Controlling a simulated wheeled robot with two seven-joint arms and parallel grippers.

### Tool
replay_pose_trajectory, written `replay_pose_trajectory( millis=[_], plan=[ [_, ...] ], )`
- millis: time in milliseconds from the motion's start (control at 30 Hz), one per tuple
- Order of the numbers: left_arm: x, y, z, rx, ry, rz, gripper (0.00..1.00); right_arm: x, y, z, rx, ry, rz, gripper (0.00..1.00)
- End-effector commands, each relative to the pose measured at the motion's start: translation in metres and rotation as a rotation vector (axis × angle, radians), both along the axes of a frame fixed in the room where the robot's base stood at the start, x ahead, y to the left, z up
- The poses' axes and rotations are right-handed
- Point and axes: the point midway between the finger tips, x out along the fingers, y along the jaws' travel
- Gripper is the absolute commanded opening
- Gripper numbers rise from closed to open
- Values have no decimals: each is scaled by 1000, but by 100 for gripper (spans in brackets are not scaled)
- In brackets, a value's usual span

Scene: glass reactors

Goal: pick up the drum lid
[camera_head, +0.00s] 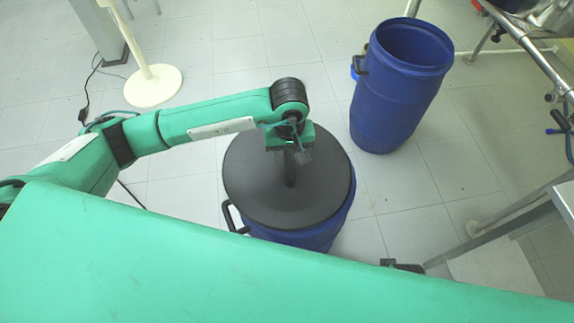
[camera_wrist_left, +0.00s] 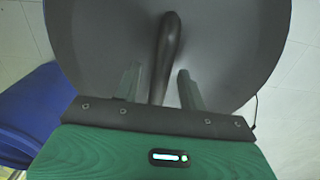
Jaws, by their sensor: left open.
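The drum lid (camera_head: 255,185) is a round dark grey disc lying on top of a blue drum (camera_head: 320,238). Its raised black handle (camera_head: 291,172) stands at the middle of the lid. My left gripper (camera_head: 297,155) is above the lid, at the handle. In the left wrist view the open fingers (camera_wrist_left: 160,85) stand on either side of the near end of the handle (camera_wrist_left: 170,45), with gaps to it. The lid (camera_wrist_left: 235,50) fills most of that view. My right gripper is not in view.
A second blue drum (camera_head: 395,110), open at the top, stands at the back right. A metal frame (camera_head: 500,215) is at the right edge. A cream stand with a round base (camera_head: 152,87) is at the back left. Tiled floor (camera_head: 240,45) is free at the back.

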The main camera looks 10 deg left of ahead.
Motion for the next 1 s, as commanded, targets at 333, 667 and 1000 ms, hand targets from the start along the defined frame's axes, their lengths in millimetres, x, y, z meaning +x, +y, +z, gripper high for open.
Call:
replay_pose_trajectory(
  millis=[333,667,1000],
  plan=[
    [0,0,-14,1,-1,1,41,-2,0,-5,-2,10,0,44],
    [0,0,-14,0,-1,1,0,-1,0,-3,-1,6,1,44],
    [0,1,-14,0,-1,1,0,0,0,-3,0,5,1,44]
  ],
)
